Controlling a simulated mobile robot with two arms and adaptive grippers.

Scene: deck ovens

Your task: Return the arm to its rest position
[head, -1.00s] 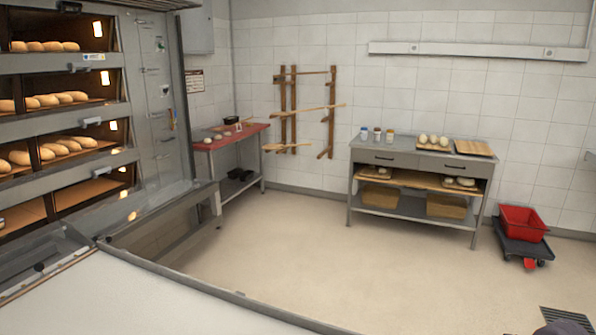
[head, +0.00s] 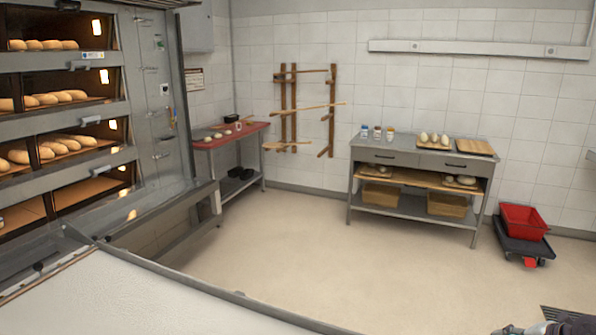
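A small grey and dark part of my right arm (head: 560,328) shows at the bottom right edge of the head view, over the floor beside the dark floor grate. Its end is cut off by the frame, so I cannot tell whether the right gripper is open or shut, or whether it holds anything. My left arm and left gripper are not in view.
The deck oven (head: 95,62) with loaves stands at the left, a pale loading surface (head: 150,305) in front of it. A red-topped table (head: 240,131), a grey workbench (head: 415,158) and a red crate (head: 524,222) on a dolly stand along the walls. The middle floor is clear.

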